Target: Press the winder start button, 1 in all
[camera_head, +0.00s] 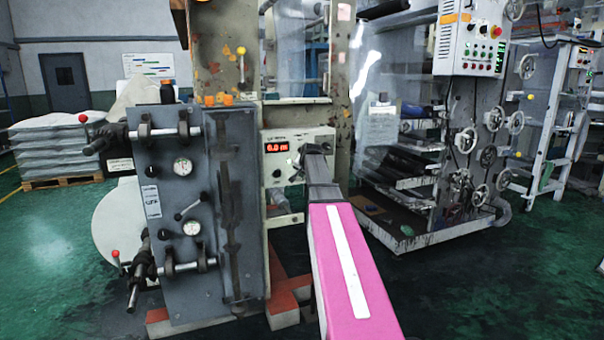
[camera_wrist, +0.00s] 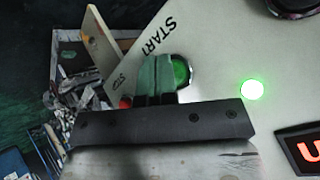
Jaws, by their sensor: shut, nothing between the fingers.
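The winder panel (camera_head: 308,137) is a pale box with a red digital display (camera_head: 278,147), in the middle of the head view. In the wrist view the green start button (camera_wrist: 181,70) sits beside the word START. My gripper (camera_wrist: 157,62) is shut and empty, with its fingertips over the left part of that button. I cannot tell whether they touch it. A red button (camera_wrist: 126,102) by the STOP label is partly hidden behind the fingers. A green lamp (camera_wrist: 252,90) glows to the right. In the head view my gripper (camera_head: 303,158) is at the panel's front, hiding the buttons.
A grey machine block (camera_head: 180,220) with gauges and handles stands close left of my arm. A control cabinet (camera_head: 468,38) and handwheels (camera_head: 466,140) are at the right. White sacks on a pallet (camera_head: 62,145) are at the far left. Green floor (camera_head: 480,290) is open at the right front.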

